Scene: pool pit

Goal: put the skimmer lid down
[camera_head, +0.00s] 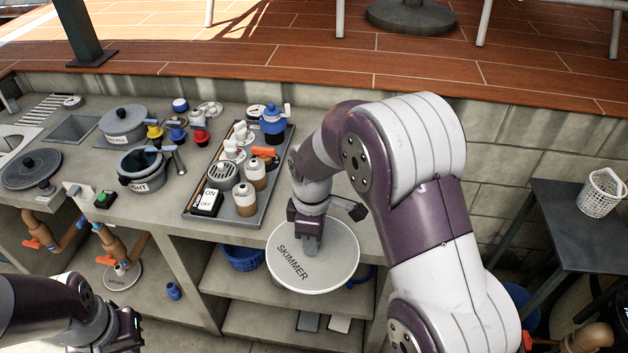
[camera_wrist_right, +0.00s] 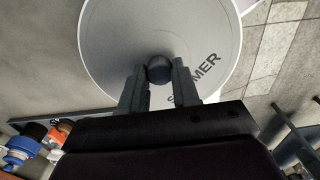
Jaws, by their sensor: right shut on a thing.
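The skimmer lid (camera_head: 335,262) is a flat, pale disc with a grey rim, marked SKIMMER. My right gripper (camera_head: 311,246) comes down on its middle from above. In the right wrist view, the gripper's fingers (camera_wrist_right: 160,90) stand either side of a round dark knob (camera_wrist_right: 158,69) on the lid (camera_wrist_right: 110,35). The lid looks level, and in the head view it overlaps the counter's front edge and the shelves below. I cannot tell its height or whether it touches anything. My left gripper (camera_head: 128,333) is at the lower left, its fingers unclear.
The grey counter (camera_head: 280,190) carries a tray (camera_head: 225,222) with valves, bottles and an ON/OFF switch (camera_head: 207,203). Pots (camera_head: 122,124) and coloured valves stand further left. A blue basket (camera_head: 243,258) sits on the shelf below. A dark side table (camera_head: 570,215) with a white basket (camera_head: 600,193) is at right.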

